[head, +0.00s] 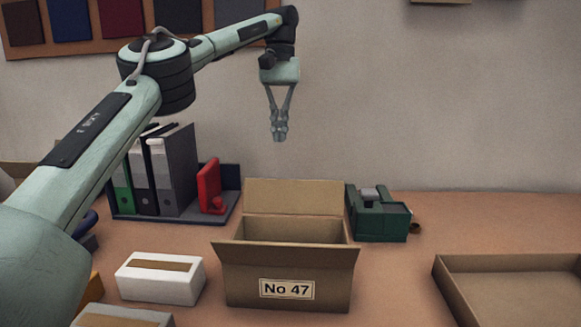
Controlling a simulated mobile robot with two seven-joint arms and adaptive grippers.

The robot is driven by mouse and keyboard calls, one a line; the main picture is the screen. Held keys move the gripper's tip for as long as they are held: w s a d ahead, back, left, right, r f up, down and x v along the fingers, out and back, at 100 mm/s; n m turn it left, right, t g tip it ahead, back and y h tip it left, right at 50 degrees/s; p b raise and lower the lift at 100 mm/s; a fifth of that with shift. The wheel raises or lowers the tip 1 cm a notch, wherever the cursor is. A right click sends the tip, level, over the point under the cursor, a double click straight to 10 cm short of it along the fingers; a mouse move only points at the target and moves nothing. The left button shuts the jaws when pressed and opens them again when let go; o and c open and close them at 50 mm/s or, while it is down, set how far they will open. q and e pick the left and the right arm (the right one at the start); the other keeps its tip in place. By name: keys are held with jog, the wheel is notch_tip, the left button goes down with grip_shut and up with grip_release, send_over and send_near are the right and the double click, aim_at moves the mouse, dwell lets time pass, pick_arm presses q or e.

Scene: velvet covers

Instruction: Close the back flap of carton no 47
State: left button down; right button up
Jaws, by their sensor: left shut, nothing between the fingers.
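Carton no 47 (240,284) is an open brown box with a "No 47" label on its front, standing on the table in the middle of the head view. Its back flap (294,197) stands up at the rear edge. The front flap (285,256) hangs outward over the front. The inside looks empty as far as I see. My left gripper (280,137) is shut and empty, pointing down in the air above the back flap, apart from it. My right gripper is not in view.
A green tape dispenser (382,222) stands right of the carton. Binders (174,171) and a red object (210,188) stand behind left. A white box (160,282) lies front left. An open tray (455,290) is at right. The wall is behind.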

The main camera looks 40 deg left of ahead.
aim_at(293, 197)
pick_arm(q)
jog(key=s+d+f, duration=0.2)
jog(key=s+f, duration=0.2)
jog(key=f, duration=0.3)
jog(key=shift+s+d+f, duration=0.25)
jog(key=shift+d+f, duration=0.05)
jog(key=shift+d, duration=0.1)
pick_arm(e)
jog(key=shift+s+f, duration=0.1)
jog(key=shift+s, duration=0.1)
